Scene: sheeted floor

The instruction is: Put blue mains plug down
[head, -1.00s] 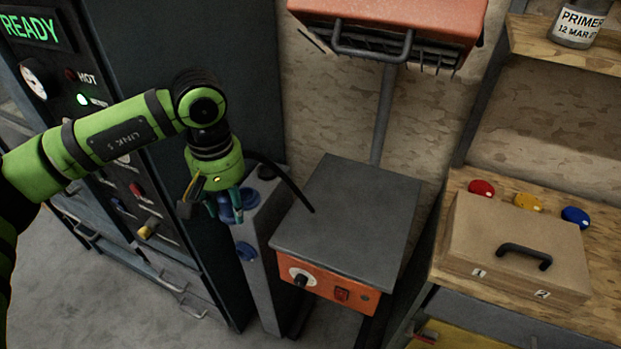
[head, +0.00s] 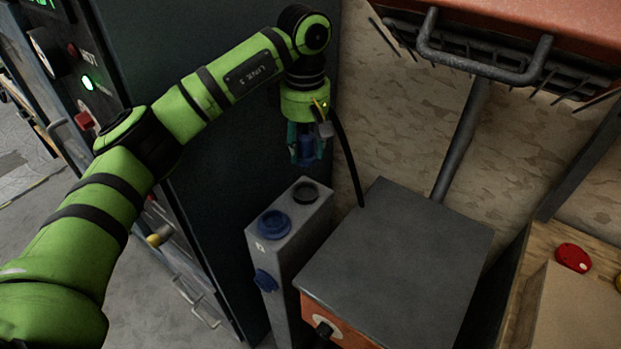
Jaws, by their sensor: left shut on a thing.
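The blue mains plug (head: 306,150) is in my left gripper (head: 307,158), which is shut on it and points down. A black cable runs from near the gripper down to the back of the grey table top. The plug is held above and apart from a grey socket post (head: 291,240). The post's top carries a blue round socket (head: 274,223) and a dark round socket (head: 305,193). Another blue fitting (head: 265,280) is on its front side. The fingertips are dark and partly hidden against the cabinet. My right gripper is not in view.
A grey-topped orange machine (head: 400,265) stands right of the post. An orange hood with a grey handle (head: 485,57) hangs above it. A dark cabinet (head: 215,160) is behind my left arm. A wooden bench with a red button (head: 573,257) is at right.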

